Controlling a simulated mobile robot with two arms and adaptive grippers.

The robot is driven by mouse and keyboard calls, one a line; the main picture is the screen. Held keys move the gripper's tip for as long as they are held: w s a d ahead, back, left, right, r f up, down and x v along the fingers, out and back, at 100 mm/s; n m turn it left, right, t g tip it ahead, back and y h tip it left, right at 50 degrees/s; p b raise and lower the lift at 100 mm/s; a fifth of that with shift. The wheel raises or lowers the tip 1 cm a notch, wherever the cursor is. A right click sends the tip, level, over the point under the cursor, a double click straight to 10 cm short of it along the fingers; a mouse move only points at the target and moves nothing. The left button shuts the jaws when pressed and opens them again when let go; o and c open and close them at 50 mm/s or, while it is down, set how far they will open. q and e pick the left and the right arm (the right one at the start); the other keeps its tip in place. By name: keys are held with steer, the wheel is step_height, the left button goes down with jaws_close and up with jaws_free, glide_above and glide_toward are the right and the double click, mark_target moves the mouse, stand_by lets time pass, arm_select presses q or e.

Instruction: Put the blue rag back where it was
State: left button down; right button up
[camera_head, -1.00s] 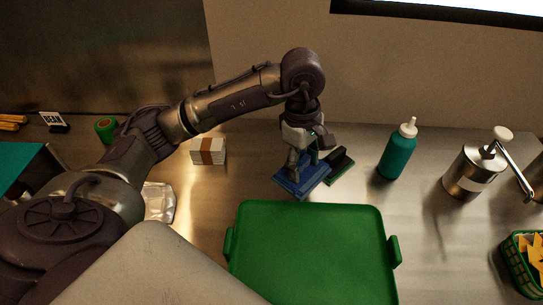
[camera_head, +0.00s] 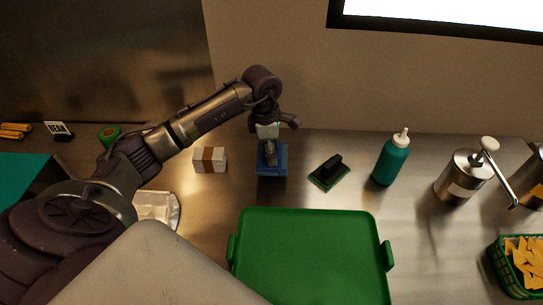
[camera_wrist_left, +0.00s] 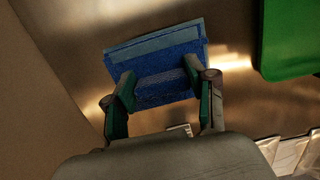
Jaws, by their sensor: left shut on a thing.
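The blue rag (camera_head: 272,168) is a folded square with a lighter blue band. It is at the back of the steel counter, between a small white block and a green scrubber. My left gripper (camera_head: 270,160) is above it and shut on it. In the left wrist view the rag (camera_wrist_left: 157,66) spans between the two fingers of the gripper (camera_wrist_left: 161,88). I cannot tell whether the rag touches the counter. My right gripper is not in view.
The green scrubber with a black handle (camera_head: 329,171) lies right of the rag. The white block with a brown band (camera_head: 210,159) is left. A green lidded box (camera_head: 310,250) is in front. A teal bottle (camera_head: 391,160) and a steel pump can (camera_head: 463,177) stand right.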

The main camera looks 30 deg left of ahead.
arm_select(q)
steer(key=shift+a+f, duration=0.2)
steer(key=shift+f, duration=0.2)
step_height(320, 180, down, 3)
steer(key=shift+f+p, duration=0.15)
steer(key=shift+p, duration=0.75)
steer(key=shift+f+b, duration=0.3)
steer(key=shift+c, duration=1.8)
jaws_free()
steer(key=shift+r, duration=0.1)
steer(key=shift+r, duration=0.25)
steer(key=r+b, duration=0.1)
steer(key=r, duration=0.2)
steer(key=r+b, duration=0.1)
steer(key=r, duration=0.3)
steer(key=a+r+b, duration=0.1)
steer(key=r, duration=0.3)
steer(key=shift+s+a+r, duration=0.1)
steer(key=shift+s, duration=0.2)
steer(key=shift+r, duration=0.25)
